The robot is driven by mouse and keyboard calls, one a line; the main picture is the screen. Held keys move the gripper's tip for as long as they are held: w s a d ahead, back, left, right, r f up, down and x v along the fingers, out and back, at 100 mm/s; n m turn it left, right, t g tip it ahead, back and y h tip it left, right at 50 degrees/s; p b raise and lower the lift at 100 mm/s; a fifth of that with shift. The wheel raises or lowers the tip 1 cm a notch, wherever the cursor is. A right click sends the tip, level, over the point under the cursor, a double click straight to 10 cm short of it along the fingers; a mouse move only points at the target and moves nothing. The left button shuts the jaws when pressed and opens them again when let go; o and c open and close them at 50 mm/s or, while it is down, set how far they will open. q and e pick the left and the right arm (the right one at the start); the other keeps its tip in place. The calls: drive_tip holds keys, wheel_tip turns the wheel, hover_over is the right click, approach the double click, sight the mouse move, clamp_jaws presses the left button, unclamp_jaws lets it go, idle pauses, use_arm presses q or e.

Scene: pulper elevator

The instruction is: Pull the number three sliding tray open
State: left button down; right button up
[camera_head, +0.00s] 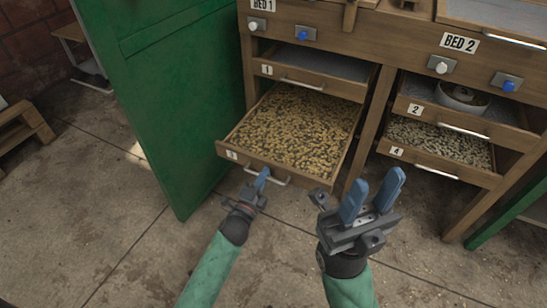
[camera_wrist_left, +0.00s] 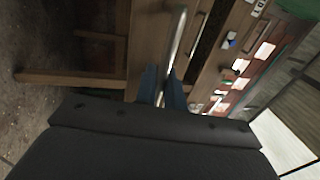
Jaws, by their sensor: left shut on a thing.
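The number three sliding tray (camera_head: 300,128) is pulled well out of the left column of the wooden cabinet, below tray 1 (camera_head: 310,72). It is filled with yellowish beans, and its label (camera_head: 232,155) sits at the left of its front. My left gripper (camera_head: 262,178) is shut on the tray's metal handle (camera_head: 285,180) at the handle's left part. In the left wrist view the handle bar (camera_wrist_left: 174,50) runs between the blue fingers (camera_wrist_left: 163,88). My right gripper (camera_head: 372,198) is open and empty, to the right of the tray's front and apart from it.
A green door (camera_head: 165,80) stands open close to the left of the tray. Trays 2 (camera_head: 465,100) and 4 (camera_head: 440,150) are partly out on the right; a bowl (camera_head: 462,97) sits in tray 2. The concrete floor in front is clear. A wooden stand (camera_head: 25,125) is far left.

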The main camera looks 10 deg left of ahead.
use_arm(q)
drive_tip(key=r+p+v, duration=0.1)
drive_tip(key=v, duration=0.6)
drive_tip(key=shift+s, duration=0.4)
drive_tip(key=shift+a+r, duration=0.1)
drive_tip(key=shift+a, duration=0.05)
drive_tip(key=c, duration=1.6)
unclamp_jaws()
drive_tip(key=shift+p+v, duration=0.7)
drive_tip(key=shift+v, duration=3.2)
